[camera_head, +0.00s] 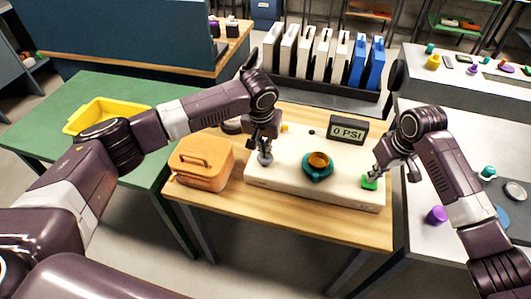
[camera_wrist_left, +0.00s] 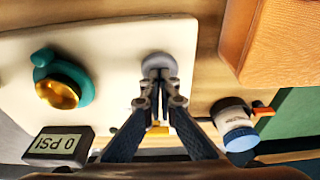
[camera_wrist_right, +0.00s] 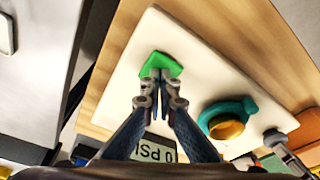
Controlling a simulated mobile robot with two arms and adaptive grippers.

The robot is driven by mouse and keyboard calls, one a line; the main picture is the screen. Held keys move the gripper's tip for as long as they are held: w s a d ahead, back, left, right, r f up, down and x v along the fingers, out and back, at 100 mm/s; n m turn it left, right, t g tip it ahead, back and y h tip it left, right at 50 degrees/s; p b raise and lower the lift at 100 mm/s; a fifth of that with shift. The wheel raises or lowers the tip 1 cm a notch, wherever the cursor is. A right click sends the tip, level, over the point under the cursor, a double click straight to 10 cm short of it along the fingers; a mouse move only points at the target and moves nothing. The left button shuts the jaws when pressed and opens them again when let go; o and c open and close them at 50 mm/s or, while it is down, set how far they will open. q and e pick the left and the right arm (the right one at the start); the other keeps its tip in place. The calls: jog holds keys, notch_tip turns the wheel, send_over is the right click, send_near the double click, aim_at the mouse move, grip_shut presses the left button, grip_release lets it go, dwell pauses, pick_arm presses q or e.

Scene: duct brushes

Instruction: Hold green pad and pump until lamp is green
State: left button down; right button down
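The green pad (camera_head: 369,182) is at the right end of a cream board (camera_head: 290,185). My right gripper (camera_wrist_right: 160,76) is shut, its tips at the pad and seeming to touch it. A grey round knob (camera_wrist_left: 158,62), likely the pump, is at the board's left end. My left gripper (camera_wrist_left: 160,78) is shut with its tips at the knob; I cannot tell whether they press it. An amber dome in a teal ring (camera_head: 319,162), perhaps the lamp, sits mid-board and shows no green light. The display (camera_head: 348,129) reads 0 PSI.
An orange case (camera_head: 203,160) stands left of the board on the wooden table. A rack of white and blue panels (camera_head: 325,58) stands behind. A yellow tray (camera_head: 105,113) is on the green table. A purple object (camera_head: 436,215) is on the right table.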

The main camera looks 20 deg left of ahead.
pick_arm(q)
jog(key=shift+f, duration=0.35)
jog(key=shift+r, duration=0.1)
jog(key=shift+w+v, duration=0.2)
jog(key=shift+v, duration=0.85)
dwell(0.3)
jog(key=shift+s+x, duration=0.25)
jog(key=shift+x, duration=0.85)
jog(key=shift+w+v, duration=0.2)
jog(key=shift+v, duration=0.85)
